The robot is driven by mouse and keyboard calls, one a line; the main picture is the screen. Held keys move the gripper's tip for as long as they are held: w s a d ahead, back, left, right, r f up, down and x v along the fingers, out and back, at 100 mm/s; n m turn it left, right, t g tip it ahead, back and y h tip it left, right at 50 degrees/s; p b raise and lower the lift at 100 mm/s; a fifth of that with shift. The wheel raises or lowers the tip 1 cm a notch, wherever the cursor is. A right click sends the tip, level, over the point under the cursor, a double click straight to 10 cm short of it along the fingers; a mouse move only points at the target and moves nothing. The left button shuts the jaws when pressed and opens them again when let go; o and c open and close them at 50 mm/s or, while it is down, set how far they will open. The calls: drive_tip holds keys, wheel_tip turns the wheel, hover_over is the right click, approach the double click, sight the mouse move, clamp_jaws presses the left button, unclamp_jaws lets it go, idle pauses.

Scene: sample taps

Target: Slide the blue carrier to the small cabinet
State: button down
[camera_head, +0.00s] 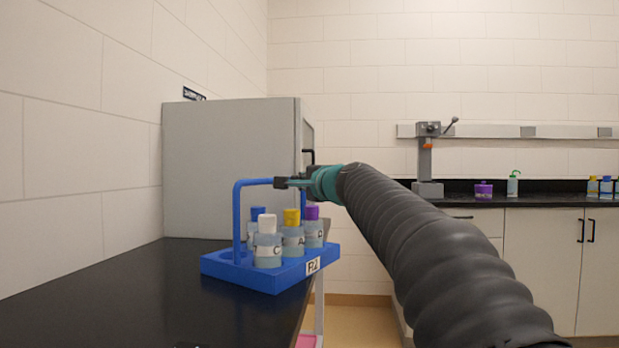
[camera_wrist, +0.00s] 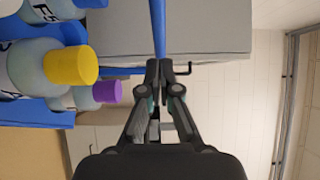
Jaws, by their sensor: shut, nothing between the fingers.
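The blue carrier (camera_head: 218,264) stands upright on the black bench, in front of the small grey cabinet (camera_head: 228,160). It holds several bottles with white, yellow, purple and blue caps. Its blue handle (camera_head: 238,215) arches over them. My gripper (camera_head: 282,183) is shut at the handle's top bar, over its right part. In the wrist view the fingertips (camera_wrist: 159,68) are together at the end of the visible blue bar (camera_wrist: 158,25), with nothing seen held between them. I cannot tell whether they touch the bar. The cabinet (camera_wrist: 205,35) lies beyond it.
The black bench (camera_head: 130,295) is clear left of and in front of the carrier. Its right edge runs close by the carrier, with open floor beyond. A far counter (camera_head: 470,203) carries a clamp device (camera_head: 428,160) and several bottles. A wall stands at the left.

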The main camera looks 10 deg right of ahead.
sight(268, 181)
drive_tip(key=shift+w+a+r+p, duration=0.1)
drive_tip(key=shift+w+a+p, duration=0.2)
drive_tip(key=shift+a, duration=0.5)
drive_tip(key=shift+w+a+p, duration=0.1)
drive_tip(key=shift+w+a, duration=0.25)
drive_tip(key=shift+a, duration=0.4)
drive_tip(key=w+a, duration=0.1)
drive_tip(key=a+p, duration=0.1)
drive_tip(key=a, duration=0.1)
drive_tip(key=w+a+p, duration=0.1)
drive_tip(key=a, duration=0.1)
drive_tip(key=shift+w, duration=0.35)
